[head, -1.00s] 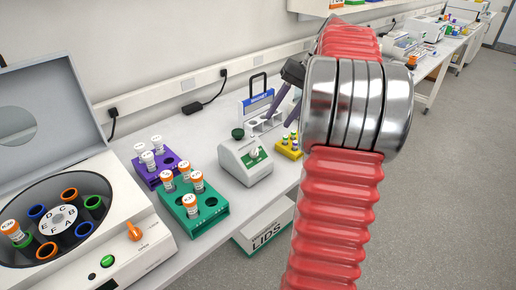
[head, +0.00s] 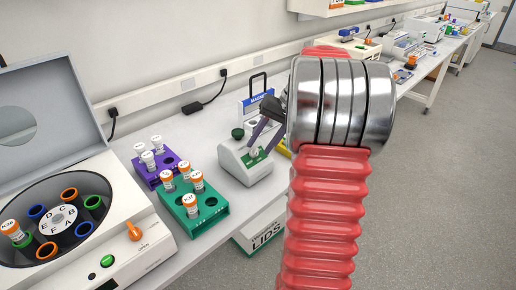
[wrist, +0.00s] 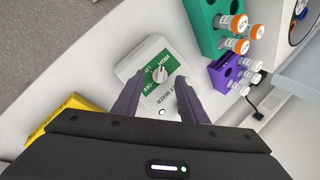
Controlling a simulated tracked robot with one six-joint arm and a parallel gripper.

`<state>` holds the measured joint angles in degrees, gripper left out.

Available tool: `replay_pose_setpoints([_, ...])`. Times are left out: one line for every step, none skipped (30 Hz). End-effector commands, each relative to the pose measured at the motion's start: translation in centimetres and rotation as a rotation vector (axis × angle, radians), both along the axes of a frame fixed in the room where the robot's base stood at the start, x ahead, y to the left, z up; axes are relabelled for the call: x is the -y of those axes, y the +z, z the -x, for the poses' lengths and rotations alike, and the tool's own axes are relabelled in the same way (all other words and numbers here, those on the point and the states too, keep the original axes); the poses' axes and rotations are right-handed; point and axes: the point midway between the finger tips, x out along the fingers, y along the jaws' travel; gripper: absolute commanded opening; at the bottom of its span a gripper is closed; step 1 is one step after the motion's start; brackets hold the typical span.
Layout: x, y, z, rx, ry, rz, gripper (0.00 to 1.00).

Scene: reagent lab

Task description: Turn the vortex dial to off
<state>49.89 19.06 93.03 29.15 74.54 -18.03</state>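The vortex mixer (head: 238,167) is a small pale box on the bench with a dark green cup on top. Its white dial (wrist: 157,75) sits on a green panel with printed settings, among them HIGH and OFF. The dial's pointer is seen in the wrist view, but I cannot tell surely which setting it marks. My gripper (wrist: 155,98) is open, its two purple fingers spread to either side of the dial. In the head view my gripper (head: 262,142) is at the mixer's front, and its fingers partly cover the panel. I cannot tell whether they touch the dial.
A green rack (head: 209,219) and a purple rack (head: 150,178) with capped tubes stand left of the mixer. An open centrifuge (head: 150,262) is at the far left. A yellow rack (wrist: 78,119) is close to the gripper. A LIDS box (head: 262,238) is below the bench.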

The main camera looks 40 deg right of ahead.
Motion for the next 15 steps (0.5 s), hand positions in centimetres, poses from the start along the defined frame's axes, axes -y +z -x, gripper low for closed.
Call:
replay_pose_setpoints([-0.3,-0.6,-0.2,-0.001,0.001,-0.002,0.39])
replay_pose_setpoints([-0.4,-0.9,-0.4,-0.001,0.001,-0.002,0.39])
replay_pose_setpoints([-0.5,-1.3,-0.5,-0.001,0.001,-0.002,0.39])
replay_pose_setpoints([-0.6,-1.5,-0.5,-0.001,0.001,-0.002,0.39])
replay_pose_setpoints([-0.7,-1.7,-0.6,-0.001,0.001,-0.002,0.39])
replay_pose_setpoints([-0.7,-1.9,-0.6,0.000,0.000,-0.001,0.39])
replay_pose_setpoints([-0.8,-2.0,-0.7,0.001,0.000,-0.001,0.39])
replay_pose_setpoints([-0.8,-2.1,-0.7,0.001,0.000,-0.001,0.39])
replay_pose_setpoints([-0.8,-2.1,-0.7,0.000,0.000,0.000,0.39])
replay_pose_setpoints([-0.8,-2.1,-0.8,0.000,0.000,0.000,0.39])
replay_pose_setpoints([-0.8,-2.1,-0.8,0.000,0.000,0.000,0.39])
replay_pose_setpoints([-0.8,-2.1,-0.8,0.001,0.000,0.001,0.39])
replay_pose_setpoints([-0.8,-2.1,-0.8,0.001,0.000,0.001,0.39])
replay_pose_setpoints([-0.8,-2.1,-0.8,0.000,0.000,0.000,0.39])
replay_pose_setpoints([-0.8,-2.1,-0.7,0.000,0.000,0.000,0.39])
